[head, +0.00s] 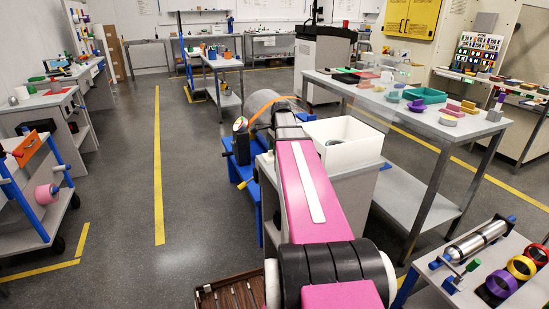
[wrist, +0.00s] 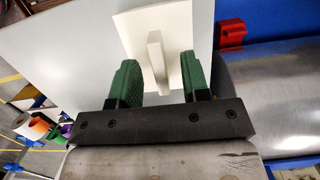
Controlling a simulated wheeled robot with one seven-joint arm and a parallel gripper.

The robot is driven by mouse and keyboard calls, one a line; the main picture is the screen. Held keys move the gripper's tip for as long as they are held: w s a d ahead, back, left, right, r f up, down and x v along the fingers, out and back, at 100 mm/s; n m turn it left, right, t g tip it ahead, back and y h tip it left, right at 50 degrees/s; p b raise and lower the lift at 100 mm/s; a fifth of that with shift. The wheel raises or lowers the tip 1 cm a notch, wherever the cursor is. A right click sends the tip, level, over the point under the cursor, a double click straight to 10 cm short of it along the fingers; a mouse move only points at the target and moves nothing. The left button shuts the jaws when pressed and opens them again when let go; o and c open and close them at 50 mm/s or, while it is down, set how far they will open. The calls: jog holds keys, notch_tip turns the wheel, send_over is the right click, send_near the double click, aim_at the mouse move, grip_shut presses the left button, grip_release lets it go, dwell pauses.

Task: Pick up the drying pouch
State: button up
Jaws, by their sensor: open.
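In the wrist view my gripper (wrist: 159,62) has its two green fingers apart, with nothing clasped. A cream-white square piece (wrist: 180,25) lies beyond the fingertips on a pale grey surface (wrist: 80,45). A narrow cream bar (wrist: 156,57) stands out from its middle and shows between the fingers, with a gap on each side. I cannot tell for sure whether the bar or the square is the drying pouch. In the head view my pink arm hides the gripper's fingers, and no pouch can be made out there.
A white open box (head: 345,150) stands on a grey cabinet right of my arm. A metal drum (head: 262,103) is just beyond; its curved side fills the right of the wrist view (wrist: 270,95), near a red block (wrist: 232,33). A long table (head: 450,130) with several items stands right.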

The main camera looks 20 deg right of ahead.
jog(key=shift+f, duration=0.2)
grip_shut()
jog(key=shift+r, duration=0.15)
